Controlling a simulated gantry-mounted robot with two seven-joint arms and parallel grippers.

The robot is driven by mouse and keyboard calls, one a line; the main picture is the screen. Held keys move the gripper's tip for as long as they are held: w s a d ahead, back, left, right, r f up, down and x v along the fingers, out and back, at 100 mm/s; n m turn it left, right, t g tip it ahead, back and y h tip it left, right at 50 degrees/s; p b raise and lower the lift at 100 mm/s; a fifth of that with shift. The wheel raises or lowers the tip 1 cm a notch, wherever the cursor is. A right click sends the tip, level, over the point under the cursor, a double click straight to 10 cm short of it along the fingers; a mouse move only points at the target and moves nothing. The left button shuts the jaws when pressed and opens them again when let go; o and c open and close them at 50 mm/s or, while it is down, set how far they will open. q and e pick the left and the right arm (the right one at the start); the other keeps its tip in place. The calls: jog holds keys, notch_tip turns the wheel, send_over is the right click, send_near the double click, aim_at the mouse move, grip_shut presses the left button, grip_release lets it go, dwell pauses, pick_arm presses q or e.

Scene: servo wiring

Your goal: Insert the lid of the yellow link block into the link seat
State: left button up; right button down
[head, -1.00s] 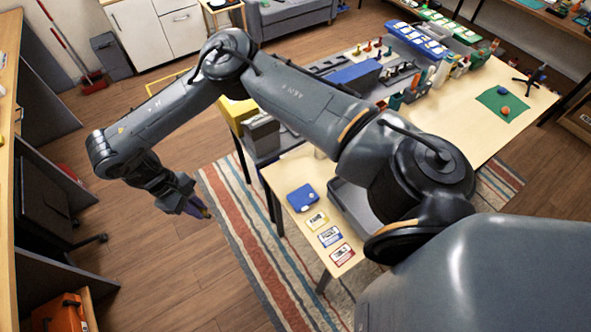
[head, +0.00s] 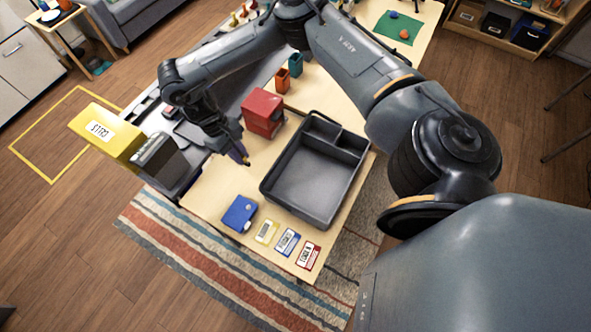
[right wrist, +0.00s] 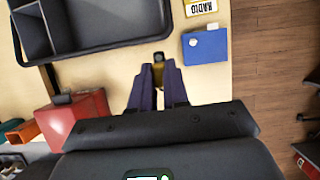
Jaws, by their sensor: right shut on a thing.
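My right gripper (head: 243,160) is over the near part of the pale table, left of the grey tray. In the right wrist view its purple fingers (right wrist: 158,70) are shut on a small dark piece with yellow (right wrist: 158,72), mostly hidden between them. I cannot tell whether that piece is the lid. A large yellow block (head: 88,124) with a white label stands at the left beside a dark ribbed unit (head: 158,160). I cannot make out which part is the link seat. My left gripper is not in view.
A blue box (head: 240,213) and yellow, blue and red cards (head: 266,231) lie by the table's near edge. A red box (head: 263,112) stands behind my right gripper. The empty divided grey tray (head: 300,195) lies right. Bare tabletop lies between gripper and blue box.

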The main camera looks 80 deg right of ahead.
jog(key=x, duration=0.2)
jog(key=b+x, duration=0.1)
jog(key=x, duration=0.1)
jog(key=shift+w+d+f+b, duration=0.15)
jog(key=shift+w+b, duration=0.15)
jog(key=shift+w, duration=0.1)
notch_tip(320, 180, down, 12)
jog(key=b, duration=0.5)
jog(key=shift+f+b, duration=1.25)
jog(key=shift+f, duration=0.9)
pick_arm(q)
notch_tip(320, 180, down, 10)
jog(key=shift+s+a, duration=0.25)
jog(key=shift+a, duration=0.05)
pick_arm(e)
jog(key=shift+d+f, duration=0.1)
jog(key=shift+f, duration=0.05)
jog(key=c, duration=1.1)
grip_release()
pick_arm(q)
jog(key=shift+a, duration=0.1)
